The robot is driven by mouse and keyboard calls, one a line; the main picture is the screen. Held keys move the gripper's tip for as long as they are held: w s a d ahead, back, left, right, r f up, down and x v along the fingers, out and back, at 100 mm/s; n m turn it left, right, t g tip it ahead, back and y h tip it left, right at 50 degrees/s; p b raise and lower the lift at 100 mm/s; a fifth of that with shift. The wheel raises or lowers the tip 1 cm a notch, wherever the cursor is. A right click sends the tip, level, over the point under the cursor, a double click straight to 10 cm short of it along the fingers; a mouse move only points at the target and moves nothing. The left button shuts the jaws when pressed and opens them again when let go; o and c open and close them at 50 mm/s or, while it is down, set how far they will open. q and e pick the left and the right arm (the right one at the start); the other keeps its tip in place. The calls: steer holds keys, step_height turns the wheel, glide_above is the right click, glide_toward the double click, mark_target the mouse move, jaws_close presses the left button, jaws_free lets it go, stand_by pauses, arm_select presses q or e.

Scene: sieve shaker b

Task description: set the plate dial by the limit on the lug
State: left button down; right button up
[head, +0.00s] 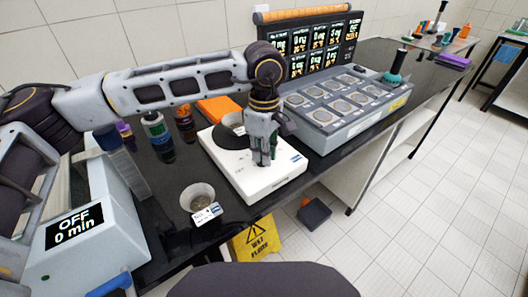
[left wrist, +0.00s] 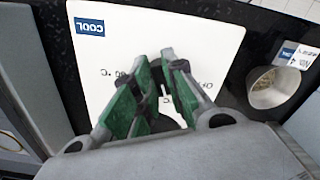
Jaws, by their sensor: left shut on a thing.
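The white plate (head: 233,168) has a dark round top, a blue COOL display and a small dial on its front part. The plate also fills much of the left wrist view (left wrist: 215,30), with upside-down printed marks around the dial. My left gripper (head: 263,163) points down over the front of the plate. In the left wrist view its green-padded fingers (left wrist: 166,75) are shut on the small dark dial, which they mostly hide. A cup of grainy material (head: 199,192) stands left of the plate, with a white lug label (head: 207,212). The label's print is too small to read. My right gripper is out of view.
Dark bottles (head: 158,135) stand left of the plate, and an orange block (head: 218,107) lies behind it. A grey multi-station unit (head: 345,105) with a screen panel (head: 308,45) stands to the right. A box reading OFF, 0 min (head: 75,222) is at front left.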

arm_select(q)
steer(key=c, duration=1.5)
jaws_free()
steer(key=shift+o, duration=0.2)
steer(key=shift+r, duration=0.1)
step_height(320, 180, up, 12)
